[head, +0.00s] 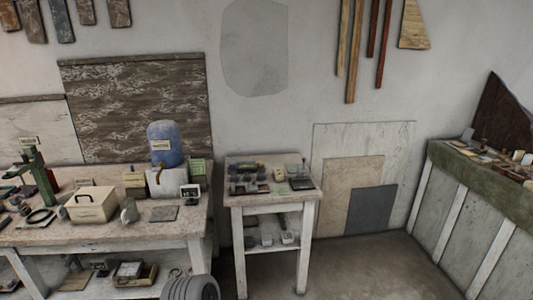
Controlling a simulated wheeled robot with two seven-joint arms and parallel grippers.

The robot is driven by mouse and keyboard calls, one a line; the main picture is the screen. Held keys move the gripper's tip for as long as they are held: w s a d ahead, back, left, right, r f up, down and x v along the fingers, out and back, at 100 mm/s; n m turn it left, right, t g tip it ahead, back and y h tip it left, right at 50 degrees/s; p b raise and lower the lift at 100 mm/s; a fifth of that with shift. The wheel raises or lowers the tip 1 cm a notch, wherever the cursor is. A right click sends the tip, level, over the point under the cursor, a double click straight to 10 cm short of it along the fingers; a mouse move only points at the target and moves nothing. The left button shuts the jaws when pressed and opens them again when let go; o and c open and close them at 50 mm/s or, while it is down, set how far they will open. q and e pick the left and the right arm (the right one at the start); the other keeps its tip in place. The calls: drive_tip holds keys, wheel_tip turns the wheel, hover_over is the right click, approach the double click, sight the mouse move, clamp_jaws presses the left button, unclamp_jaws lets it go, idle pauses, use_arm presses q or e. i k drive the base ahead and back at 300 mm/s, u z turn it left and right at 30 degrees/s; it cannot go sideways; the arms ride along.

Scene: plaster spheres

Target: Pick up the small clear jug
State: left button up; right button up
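I cannot make out a small clear jug for certain in the head view. A large translucent blue container (165,143) stands at the back of the left workbench (150,232), on or behind a white block (167,182). A small greyish rounded vessel (129,211) stands near the bench's front edge; it is too small to tell what it is. Neither of my grippers is in view.
A cream box with a dark handle (95,207) and a green stand (45,180) crowd the left bench. A narrow table (300,196) holds several small items. A counter (450,165) lines the right wall. Floor (370,265) between is clear. A grey ribbed object (190,289) is at the bottom.

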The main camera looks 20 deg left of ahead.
sight(128, 208)
drive_tip(key=u, duration=1.3)
drive_tip(key=i, duration=1.15)
drive_tip(key=u, duration=0.85)
